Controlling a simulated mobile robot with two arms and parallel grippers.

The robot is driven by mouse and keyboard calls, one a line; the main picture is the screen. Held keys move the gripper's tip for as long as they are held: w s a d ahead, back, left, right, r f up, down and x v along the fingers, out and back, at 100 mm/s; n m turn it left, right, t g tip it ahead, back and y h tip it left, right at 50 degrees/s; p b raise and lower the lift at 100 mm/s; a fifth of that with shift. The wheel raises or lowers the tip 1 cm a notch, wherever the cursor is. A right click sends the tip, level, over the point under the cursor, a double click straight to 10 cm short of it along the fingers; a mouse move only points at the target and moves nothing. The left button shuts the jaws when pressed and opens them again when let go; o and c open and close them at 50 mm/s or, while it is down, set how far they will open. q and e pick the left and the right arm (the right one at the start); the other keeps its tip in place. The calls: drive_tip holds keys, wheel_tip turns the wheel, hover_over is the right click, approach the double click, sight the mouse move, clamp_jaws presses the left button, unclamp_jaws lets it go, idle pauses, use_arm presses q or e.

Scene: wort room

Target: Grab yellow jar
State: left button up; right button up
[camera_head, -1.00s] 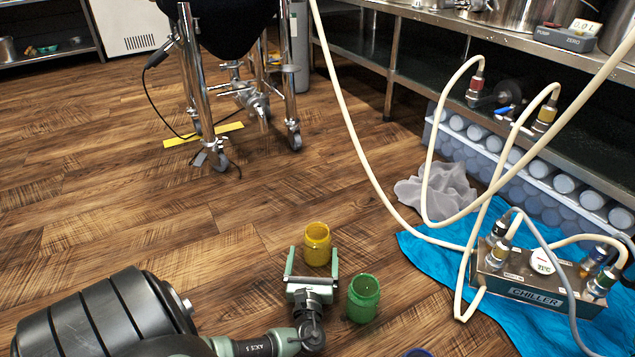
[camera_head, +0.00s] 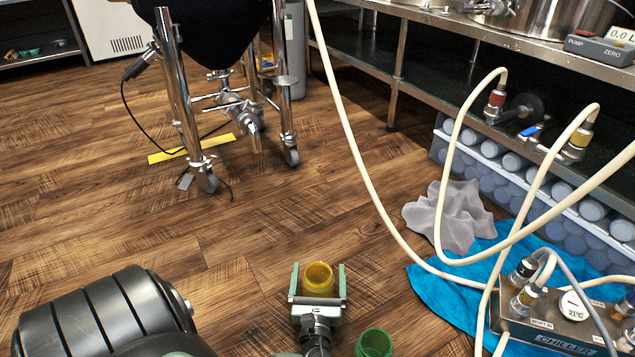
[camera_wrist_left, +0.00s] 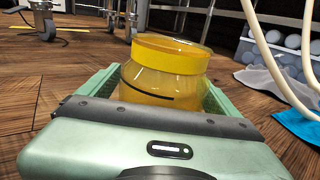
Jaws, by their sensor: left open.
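The yellow jar (camera_head: 319,279) stands on the wood floor at the bottom middle of the head view. My left gripper (camera_head: 319,276) is open, with one finger on each side of the jar. In the left wrist view the yellow jar (camera_wrist_left: 165,72) fills the space between the green fingers of the gripper (camera_wrist_left: 160,88). The jar is upright, and its lower part is hidden behind the gripper body. I cannot tell whether either finger touches it. My right gripper is not in view.
A green jar (camera_head: 374,343) stands just right of my left gripper, cut by the lower edge. A chiller box (camera_head: 560,325) sits on a blue cloth (camera_head: 455,300) with pale hoses (camera_head: 362,180) at right. The floor (camera_head: 120,210) behind the jar is clear.

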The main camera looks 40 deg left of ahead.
use_arm(q)
drive_tip(key=c, duration=1.7)
drive_tip(key=shift+o, duration=0.2)
drive_tip(key=shift+r, duration=0.15)
